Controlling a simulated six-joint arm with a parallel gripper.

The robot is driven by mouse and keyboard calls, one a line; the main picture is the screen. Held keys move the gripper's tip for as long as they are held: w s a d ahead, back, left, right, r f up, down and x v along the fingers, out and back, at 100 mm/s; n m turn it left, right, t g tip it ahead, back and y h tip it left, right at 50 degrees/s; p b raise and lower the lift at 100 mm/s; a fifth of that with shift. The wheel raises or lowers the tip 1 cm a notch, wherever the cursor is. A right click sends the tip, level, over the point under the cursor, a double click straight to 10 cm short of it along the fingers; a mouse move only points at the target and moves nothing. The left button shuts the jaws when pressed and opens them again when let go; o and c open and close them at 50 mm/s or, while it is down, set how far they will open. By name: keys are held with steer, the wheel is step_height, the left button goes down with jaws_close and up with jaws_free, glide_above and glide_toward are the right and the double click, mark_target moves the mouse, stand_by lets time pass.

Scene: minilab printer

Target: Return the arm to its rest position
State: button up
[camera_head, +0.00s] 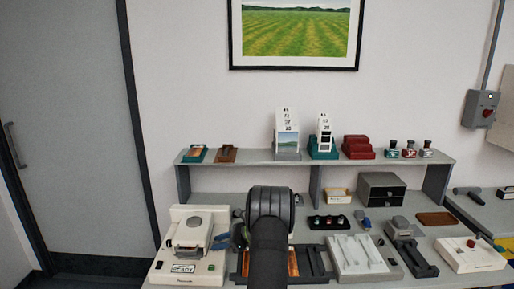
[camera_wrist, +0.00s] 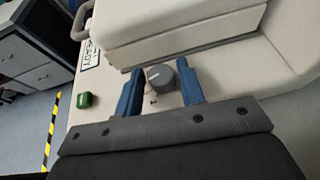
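My gripper (camera_wrist: 160,82) shows in the wrist view with its two blue fingers apart. A grey dial knob (camera_wrist: 161,76) on the white printer (camera_wrist: 185,35) appears in the gap between the fingers. I cannot tell whether the fingers touch the knob or panel. In the head view my black arm reaches in from the bottom middle, and the blue gripper (camera_head: 222,241) is at the right side of the white printer (camera_head: 203,269). The arm hides part of the bench behind it.
A green button (camera_wrist: 85,100) sits on the printer near the gripper. Right of my arm, the bench holds a white tray (camera_head: 345,272), a black rack (camera_head: 327,228) and a dark drawer box (camera_head: 381,189). A grey shelf (camera_head: 257,159) with small items runs behind.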

steer(key=m+t, duration=0.2)
steer(key=t, duration=0.1)
steer(key=m+t+h, duration=0.1)
steer(key=m, duration=0.1)
steer(key=shift+s+a+t, duration=0.1)
steer(key=shift+s+t, duration=0.2)
steer(key=shift+s, duration=0.05)
steer(key=v, duration=1.3)
steer(key=shift+r, duration=0.1)
stand_by(1.3)
jaws_close()
stand_by(1.6)
